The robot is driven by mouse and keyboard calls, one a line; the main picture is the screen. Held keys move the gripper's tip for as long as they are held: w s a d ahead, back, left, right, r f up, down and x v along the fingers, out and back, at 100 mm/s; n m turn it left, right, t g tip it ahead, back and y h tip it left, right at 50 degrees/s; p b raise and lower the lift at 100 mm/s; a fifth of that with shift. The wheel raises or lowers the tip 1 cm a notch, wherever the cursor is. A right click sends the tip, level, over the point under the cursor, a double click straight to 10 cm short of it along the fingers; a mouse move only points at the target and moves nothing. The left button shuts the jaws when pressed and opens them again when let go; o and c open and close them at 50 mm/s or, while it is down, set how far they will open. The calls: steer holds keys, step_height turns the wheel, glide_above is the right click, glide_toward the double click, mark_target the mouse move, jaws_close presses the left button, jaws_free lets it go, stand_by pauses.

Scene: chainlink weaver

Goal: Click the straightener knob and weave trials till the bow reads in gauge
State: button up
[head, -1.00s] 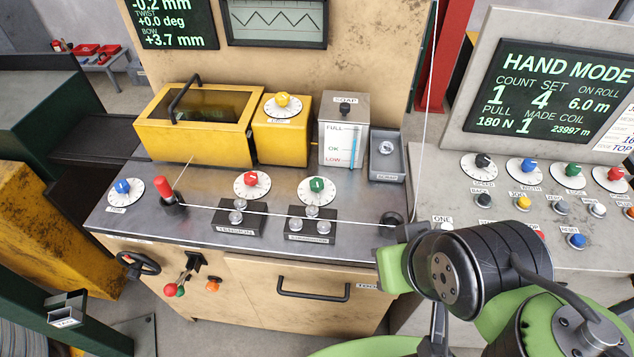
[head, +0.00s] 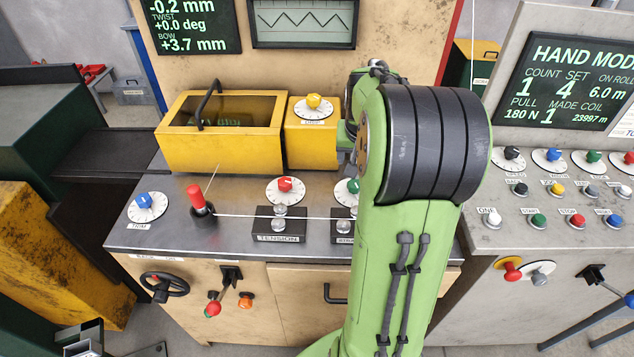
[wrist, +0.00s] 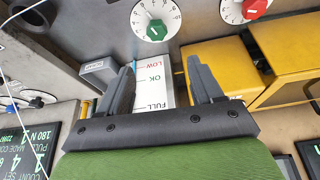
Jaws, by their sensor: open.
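The green straightener knob (head: 353,186) on its white dial is partly hidden behind my arm in the head view. It shows whole in the wrist view (wrist: 157,30), beyond my fingertips and apart from them. My gripper (wrist: 160,68) is open and empty, with its fingers pointing towards the bench. In the head view my arm hides the fingers. The straightener roller block (head: 342,228) is partly covered by my arm. A wire runs across the bench through the rollers. The readout screen (head: 190,25) shows bow +3.7 mm, twist +0.0 deg and -0.2 mm.
The red knob (head: 285,185) stands left of the green one. The yellow box (head: 220,150) and the soap gauge (wrist: 154,85) stand behind the dials. The console screen (head: 575,80) reads HAND MODE, count 1, set 4. A red-topped lever (head: 196,198) rises at left.

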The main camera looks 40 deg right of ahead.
mark_target(354, 183)
steer(key=b+x, duration=0.1)
steer(key=x, duration=0.6)
steer(key=b+x, duration=0.1)
steer(key=x, duration=0.7)
steer(key=shift+s+d+f, duration=0.1)
steer(key=shift+s+f, duration=0.1)
steer(key=c, duration=1)
steer(key=shift+w+f+m+g+b, duration=0.1)
steer(key=shift+m+g+b, duration=0.3)
steer(key=shift+m, duration=0.8)
steer(key=m+g, duration=0.1)
steer(key=m, duration=0.1)
steer(key=shift+m+h+b, duration=0.3)
steer(key=shift+m+h, duration=0.1)
steer(key=shift+c, duration=0.2)
steer(key=o, duration=1)
